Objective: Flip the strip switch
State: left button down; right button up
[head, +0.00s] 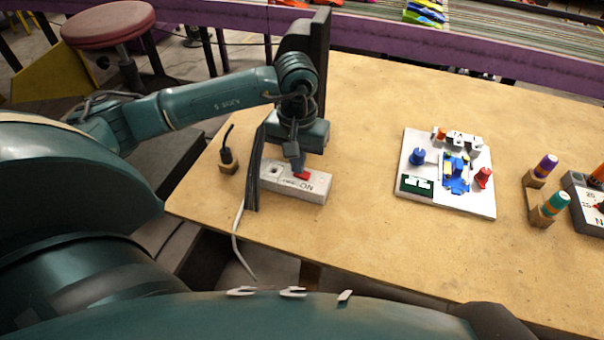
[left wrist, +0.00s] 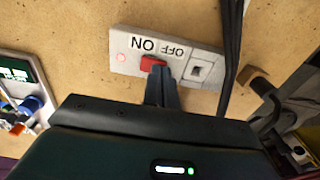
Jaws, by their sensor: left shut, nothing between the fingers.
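The white power strip (head: 318,187) lies on the near left part of the wooden table. In the left wrist view, the strip (left wrist: 180,62) carries ON and OFF labels, a socket and a small faint reddish round light (left wrist: 121,58). The red switch (left wrist: 151,62) sits below the labels. My left gripper (left wrist: 160,82) is shut and empty, its fingertips at the switch and hiding part of it. I cannot tell whether they touch it. My right gripper is not in view.
A white board with coloured parts (head: 420,192) lies to the right, with clear table between. The table's front edge is close.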

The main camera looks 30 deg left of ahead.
pick_arm(q)
jog(key=shift+f, duration=0.3)
jog(key=shift+r, duration=0.1)
jog(key=shift+r+p, duration=1.6)
jog(key=shift+r, duration=1.85)
